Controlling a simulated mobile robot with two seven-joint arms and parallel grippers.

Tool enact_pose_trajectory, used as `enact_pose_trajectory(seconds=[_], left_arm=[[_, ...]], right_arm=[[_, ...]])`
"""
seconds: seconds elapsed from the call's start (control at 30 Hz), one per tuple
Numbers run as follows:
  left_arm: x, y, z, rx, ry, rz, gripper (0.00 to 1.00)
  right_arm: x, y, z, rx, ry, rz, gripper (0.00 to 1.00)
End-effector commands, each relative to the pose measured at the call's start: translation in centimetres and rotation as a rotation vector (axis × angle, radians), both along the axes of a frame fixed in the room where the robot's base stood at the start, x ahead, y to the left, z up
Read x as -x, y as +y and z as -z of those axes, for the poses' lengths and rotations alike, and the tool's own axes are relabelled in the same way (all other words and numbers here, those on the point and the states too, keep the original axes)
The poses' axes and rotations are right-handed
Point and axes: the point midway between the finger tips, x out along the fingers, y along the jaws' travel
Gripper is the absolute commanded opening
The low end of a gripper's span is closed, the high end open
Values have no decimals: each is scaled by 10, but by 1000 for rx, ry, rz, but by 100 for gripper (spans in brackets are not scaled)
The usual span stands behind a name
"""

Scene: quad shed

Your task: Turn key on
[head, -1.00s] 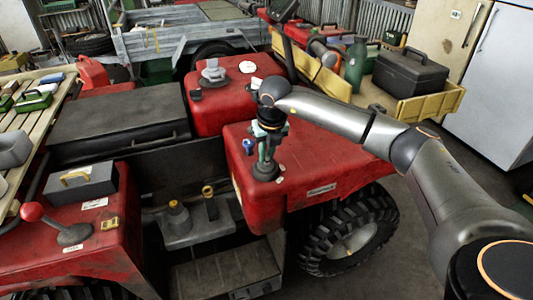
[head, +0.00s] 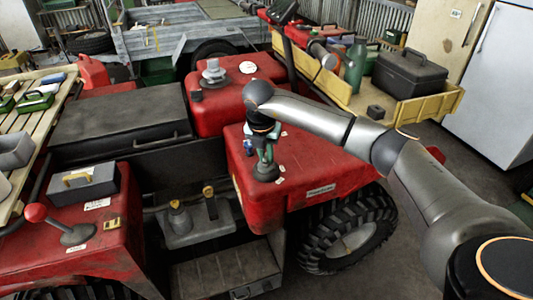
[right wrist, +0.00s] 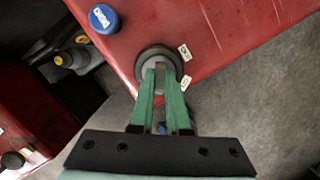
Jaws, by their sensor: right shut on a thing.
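The key switch is a round black base (right wrist: 148,54) on the front edge of the red fender, with two small white labels beside it; the base also shows in the head view (head: 266,174). My right gripper (right wrist: 161,74) points down at it, its green fingers close together on the small grey key at the centre of the base. The fingers hide most of the key, so its exact angle is hard to read. In the head view my right gripper (head: 265,158) stands over the switch. My left gripper is not in view.
A blue knob (right wrist: 103,18) sits on the red fender close to the switch. The red quad body (head: 325,158), black seat (head: 120,118) and a lever with a red ball (head: 35,212) are around. A yellow cart (head: 430,104) with a black toolbox (head: 408,76) stands behind my arm.

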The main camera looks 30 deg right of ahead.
Motion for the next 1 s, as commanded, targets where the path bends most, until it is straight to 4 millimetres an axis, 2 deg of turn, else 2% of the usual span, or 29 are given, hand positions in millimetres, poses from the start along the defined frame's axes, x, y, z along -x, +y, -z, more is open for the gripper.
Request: enact_pose_trajectory(seconds=[0.17, 0.47, 0.7, 0.93, 0.97, 1.0], left_arm=[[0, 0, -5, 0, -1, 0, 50], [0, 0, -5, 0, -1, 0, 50], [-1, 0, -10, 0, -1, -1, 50], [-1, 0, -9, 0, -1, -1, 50], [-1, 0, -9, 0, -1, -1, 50], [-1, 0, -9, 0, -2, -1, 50]], right_arm=[[1, -3, 0, 6, 5, 171, 0], [1, -4, 1, 8, 5, 197, 0], [2, -4, 0, 8, 6, 398, 0], [2, -4, 1, 9, 6, 422, 0], [2, -4, 1, 9, 6, 422, 17], [2, -4, 1, 9, 6, 421, 21]])
